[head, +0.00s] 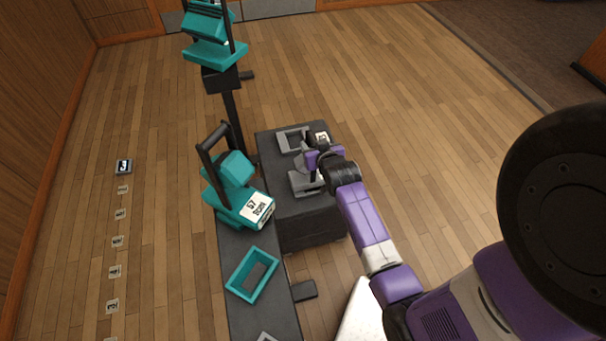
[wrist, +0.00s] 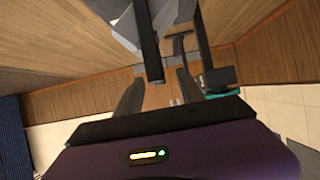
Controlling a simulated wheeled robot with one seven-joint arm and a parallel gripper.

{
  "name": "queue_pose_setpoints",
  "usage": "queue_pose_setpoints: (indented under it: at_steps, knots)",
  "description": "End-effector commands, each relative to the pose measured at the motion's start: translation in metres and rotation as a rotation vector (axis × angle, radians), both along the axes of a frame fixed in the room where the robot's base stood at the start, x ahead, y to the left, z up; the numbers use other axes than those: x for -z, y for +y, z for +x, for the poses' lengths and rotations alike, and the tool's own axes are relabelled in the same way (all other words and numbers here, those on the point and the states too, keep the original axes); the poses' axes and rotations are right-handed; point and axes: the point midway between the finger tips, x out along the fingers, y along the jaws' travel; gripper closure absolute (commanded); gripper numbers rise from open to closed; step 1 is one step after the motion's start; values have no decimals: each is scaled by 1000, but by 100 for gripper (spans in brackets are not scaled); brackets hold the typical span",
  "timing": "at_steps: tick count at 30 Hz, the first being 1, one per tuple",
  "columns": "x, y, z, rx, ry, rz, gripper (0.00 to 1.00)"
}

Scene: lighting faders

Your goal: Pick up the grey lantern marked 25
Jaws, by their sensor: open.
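A grey lantern (head: 303,184) stands on a dark box in the head view, partly hidden by my gripper and wrist. A small pale label (head: 322,138) shows just beyond my gripper, too small to read. My gripper (head: 312,157) is over the lantern. In the wrist view my open gripper (wrist: 160,82) has its two dark fingers apart. A dark bar (wrist: 149,45), perhaps the lantern's handle, reaches down from a grey shape (wrist: 130,25) toward the gap between them. I cannot tell whether it touches a finger.
A teal lantern (head: 232,190) marked 57 stands left of the dark box (head: 312,222), on a long dark bench (head: 235,265). A teal frame (head: 252,273) lies nearer on the bench. A grey frame (head: 288,140) lies on the box. A black post (head: 232,120) rises behind.

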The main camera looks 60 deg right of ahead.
Motion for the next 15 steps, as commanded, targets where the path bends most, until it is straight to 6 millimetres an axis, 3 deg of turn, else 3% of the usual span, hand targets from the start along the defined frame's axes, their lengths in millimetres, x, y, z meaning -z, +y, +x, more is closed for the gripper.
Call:
queue_pose_setpoints:
  at_steps: [15]
  knots:
    - [25, -45, 32, 0, -2, -2, 55]
